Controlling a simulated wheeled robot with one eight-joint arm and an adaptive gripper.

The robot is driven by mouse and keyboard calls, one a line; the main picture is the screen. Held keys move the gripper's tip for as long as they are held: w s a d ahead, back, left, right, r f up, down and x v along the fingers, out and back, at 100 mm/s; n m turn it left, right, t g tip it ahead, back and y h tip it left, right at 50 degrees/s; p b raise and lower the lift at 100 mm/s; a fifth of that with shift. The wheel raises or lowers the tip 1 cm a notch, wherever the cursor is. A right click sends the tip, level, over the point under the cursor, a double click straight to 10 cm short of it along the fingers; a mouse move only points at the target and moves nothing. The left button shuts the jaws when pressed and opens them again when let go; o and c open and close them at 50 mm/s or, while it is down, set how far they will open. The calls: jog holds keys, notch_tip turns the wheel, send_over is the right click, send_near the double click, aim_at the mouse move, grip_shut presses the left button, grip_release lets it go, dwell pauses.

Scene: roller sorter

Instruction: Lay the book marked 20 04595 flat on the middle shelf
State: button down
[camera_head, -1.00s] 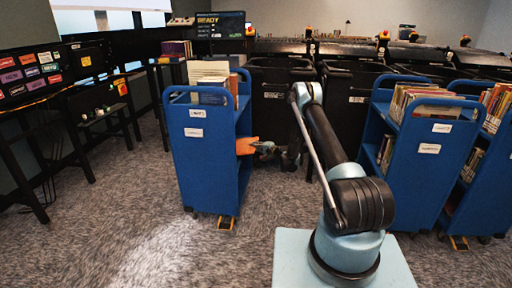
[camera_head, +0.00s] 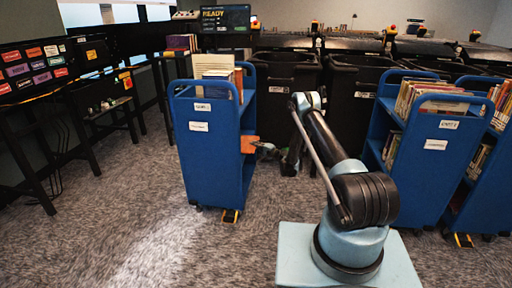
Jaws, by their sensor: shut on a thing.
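An orange book (camera_head: 249,144) is at the open right side of the left blue cart (camera_head: 200,160), at about the height of its middle shelf. My gripper (camera_head: 260,146) is shut on this book from the right. Part of the book is inside the cart, hidden behind the cart's end panel. The shelf surface is hidden too, so I cannot tell whether the book touches it. The book's marking is too small to read. Several books (camera_head: 214,68) stand on the cart's top shelf.
Black bins (camera_head: 284,90) stand behind the cart and my arm. Two blue carts with books (camera_head: 437,165) stand at the right. A dark rack with colored labels (camera_head: 35,65) is at the left. The carpet (camera_head: 110,220) at the front left is clear.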

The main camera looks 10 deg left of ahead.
jog(key=shift+f, duration=0.1)
jog(key=c, duration=1.6)
grip_release()
jog(key=shift+c, duration=0.2)
jog(key=v, duration=0.7)
jog(key=shift+d, duration=0.2)
jog(key=shift+s, duration=0.1)
